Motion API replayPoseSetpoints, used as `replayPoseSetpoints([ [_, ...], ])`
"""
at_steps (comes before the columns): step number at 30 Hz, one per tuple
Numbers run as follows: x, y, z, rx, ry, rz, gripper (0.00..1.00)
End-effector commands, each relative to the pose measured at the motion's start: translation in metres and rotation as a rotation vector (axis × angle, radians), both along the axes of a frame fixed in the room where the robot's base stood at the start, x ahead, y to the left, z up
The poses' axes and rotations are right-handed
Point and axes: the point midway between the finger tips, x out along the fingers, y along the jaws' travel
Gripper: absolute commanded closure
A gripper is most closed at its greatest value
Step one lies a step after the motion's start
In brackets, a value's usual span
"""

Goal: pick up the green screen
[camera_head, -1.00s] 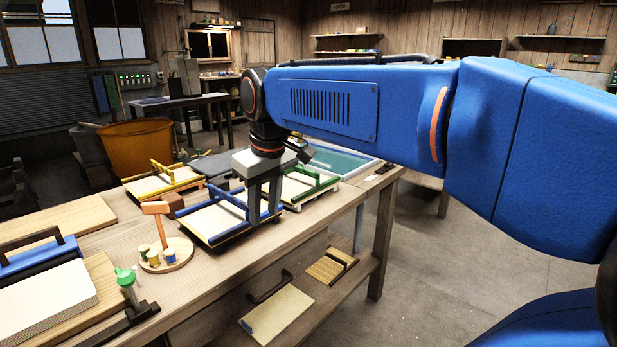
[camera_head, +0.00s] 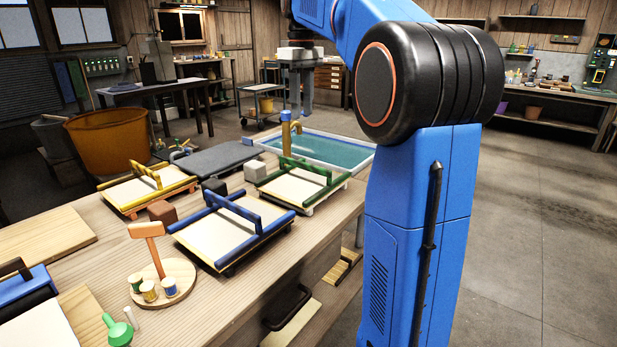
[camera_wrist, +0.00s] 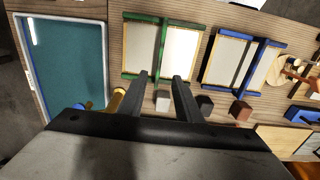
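The green screen (camera_head: 292,187) lies flat on the wooden bench, a pale panel in a wooden frame with green end bars and a raised green handle bar across its middle. In the wrist view the green screen (camera_wrist: 180,50) lies beyond my fingertips, its green bar running lengthwise between the two fingers' directions. My gripper (camera_head: 301,116) hangs fingers down, above and behind the screen in the head view. In the wrist view my gripper (camera_wrist: 161,76) has its two fingers apart with nothing between them. It is clear of the screen.
The blue screen (camera_head: 219,236) and yellow screen (camera_head: 129,194) lie nearby. A water tray (camera_head: 325,153) is beside the green screen. A yellow post with blue top (camera_head: 286,136) stands at the tray. Small blocks (camera_head: 254,171) and a wooden stand (camera_head: 179,271) share the bench.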

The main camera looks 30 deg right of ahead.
Motion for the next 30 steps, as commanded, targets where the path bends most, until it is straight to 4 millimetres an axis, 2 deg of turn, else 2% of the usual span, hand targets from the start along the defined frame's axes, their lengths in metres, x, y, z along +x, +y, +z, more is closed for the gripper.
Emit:
replayPoseSetpoints([
  [5, -0.001, 0.000, -0.021, 0.001, 0.003, 0.001, 0.69],
  [18, -0.001, 0.000, -0.099, 0.000, 0.002, 0.000, 0.69],
  [21, -0.001, 0.000, -0.111, 0.000, 0.002, 0.000, 0.69],
  [30, -0.002, -0.001, -0.130, 0.000, 0.001, 0.000, 0.69],
])
